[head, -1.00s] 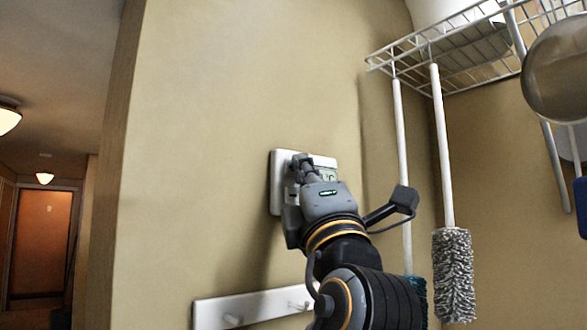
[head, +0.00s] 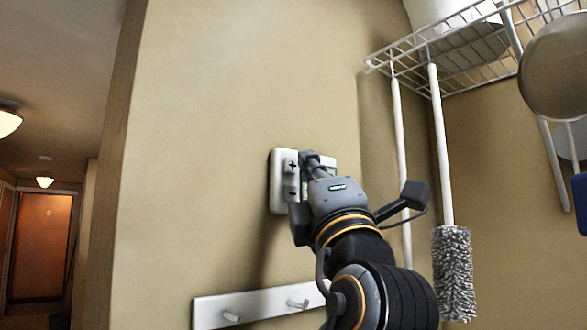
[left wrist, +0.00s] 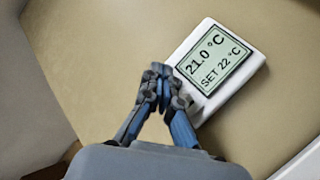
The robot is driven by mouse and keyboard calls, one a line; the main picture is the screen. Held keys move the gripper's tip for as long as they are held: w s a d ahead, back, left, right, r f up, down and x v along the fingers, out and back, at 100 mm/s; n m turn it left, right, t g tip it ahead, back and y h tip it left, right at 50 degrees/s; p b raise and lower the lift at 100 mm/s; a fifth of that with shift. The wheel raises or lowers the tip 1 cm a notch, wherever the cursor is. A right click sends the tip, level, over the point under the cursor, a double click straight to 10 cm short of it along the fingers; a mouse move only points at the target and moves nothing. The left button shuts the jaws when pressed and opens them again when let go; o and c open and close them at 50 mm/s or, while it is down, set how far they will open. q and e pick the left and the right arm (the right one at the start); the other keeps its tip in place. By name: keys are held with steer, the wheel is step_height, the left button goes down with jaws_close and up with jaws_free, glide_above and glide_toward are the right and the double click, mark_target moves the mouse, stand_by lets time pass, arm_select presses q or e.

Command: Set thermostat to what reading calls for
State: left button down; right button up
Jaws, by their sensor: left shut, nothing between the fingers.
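The white thermostat (head: 279,200) is mounted on the beige wall. In the head view its "+" button (head: 292,165) and "-" button (head: 291,191) show on its left side. In the left wrist view its screen (left wrist: 215,61) reads 21.0 °C with SET 22 °C below. My left gripper (head: 309,158) is shut and empty, in front of the thermostat, just right of the "+" button in the picture. The left wrist view shows its closed fingertips (left wrist: 158,72) at the thermostat's edge; I cannot tell whether they touch it. My right gripper is not in view.
A white peg rail (head: 262,305) is on the wall below. A wire shelf (head: 440,62) juts out at upper right, with a fluffy brush (head: 454,275) and a metal pan (head: 555,75) hanging nearby. The wall left of the thermostat is clear.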

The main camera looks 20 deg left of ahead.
arm_select(q)
steer(key=s+d, duration=0.1)
steer(key=d+b, duration=0.1)
steer(key=s+d, duration=0.1)
steer(key=d, duration=0.1)
steer(key=shift+s, duration=0.35)
steer(key=shift+w, duration=0.1)
stand_by(1.8)
